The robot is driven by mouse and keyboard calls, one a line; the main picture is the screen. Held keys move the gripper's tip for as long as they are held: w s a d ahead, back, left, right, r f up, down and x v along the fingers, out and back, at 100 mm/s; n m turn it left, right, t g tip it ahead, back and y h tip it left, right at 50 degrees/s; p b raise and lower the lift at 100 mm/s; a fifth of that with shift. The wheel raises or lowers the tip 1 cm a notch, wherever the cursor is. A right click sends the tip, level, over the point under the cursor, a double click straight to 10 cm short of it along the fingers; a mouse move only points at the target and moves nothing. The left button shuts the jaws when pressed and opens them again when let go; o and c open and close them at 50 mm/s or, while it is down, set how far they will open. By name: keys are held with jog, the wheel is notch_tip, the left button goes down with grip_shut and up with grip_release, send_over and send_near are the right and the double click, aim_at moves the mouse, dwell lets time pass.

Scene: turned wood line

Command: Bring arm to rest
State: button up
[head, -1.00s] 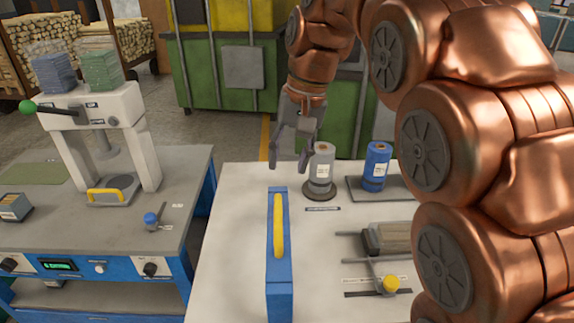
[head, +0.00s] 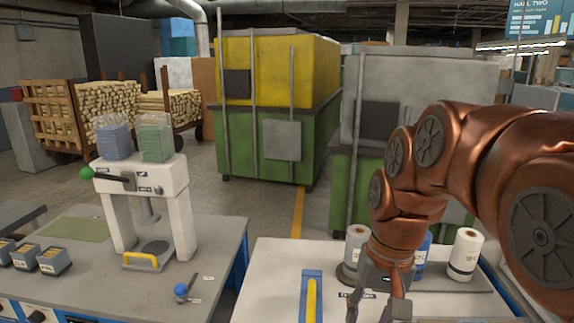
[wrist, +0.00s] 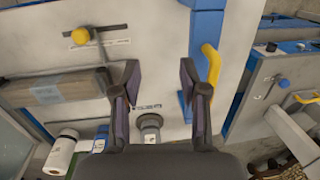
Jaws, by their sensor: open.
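My gripper (head: 378,308) is at the lower right of the head view, over the white table (head: 268,262), with its fingers pointing down. In the wrist view my gripper (wrist: 160,82) has its two fingers well apart, open and empty.
A blue spool (head: 427,240) and a white spool (head: 465,254) stand on a tray at the table's back. A press (head: 150,200) stands on the grey bench to the left. Large bins (head: 270,150) stand behind.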

jog(key=s+d+f, duration=0.2)
jog(key=s+f, duration=0.3)
jog(key=s, duration=0.3)
jog(key=s+d+f+n+g+h+p, duration=0.1)
jog(key=s+d+f, duration=0.2)
jog(key=s+f, duration=0.2)
jog(key=s, duration=0.3)
jog(key=shift+s+f, duration=0.25)
jog(key=shift+s, duration=0.05)
jog(key=shift+a+n, duration=0.1)
jog(key=shift+n, duration=0.2)
